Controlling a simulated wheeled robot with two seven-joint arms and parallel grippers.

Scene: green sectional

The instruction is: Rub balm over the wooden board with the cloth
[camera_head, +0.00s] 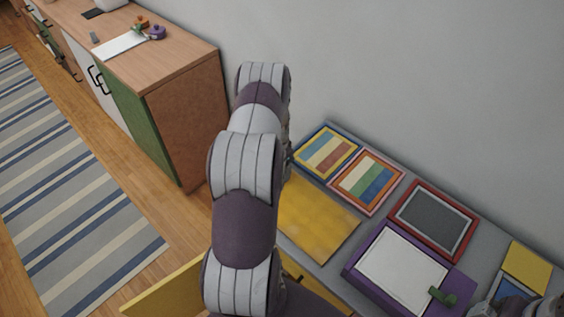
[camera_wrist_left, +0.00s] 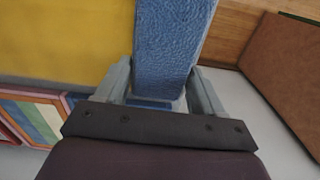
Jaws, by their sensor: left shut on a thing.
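My left gripper (camera_wrist_left: 160,88) is shut on a blue, finely textured piece, which looks like the cloth (camera_wrist_left: 168,45), in the left wrist view. The cloth runs away from the fingers out of the top of the frame. In the head view my left arm rises through the middle and hides this gripper and the cloth. A flat yellow panel with a patchy surface (camera_head: 318,220) lies just right of the arm; it may be the board. Its yellow surface also shows left of the cloth in the wrist view (camera_wrist_left: 60,40). Grey parts of my right arm show at the lower right corner.
Two striped frames (camera_head: 368,182), a red-framed grey panel (camera_head: 433,220) and a purple tray with a white panel (camera_head: 400,272) lie on the grey top. A green object (camera_head: 442,296) sits on the tray's corner. A wooden cabinet (camera_head: 185,110) stands left.

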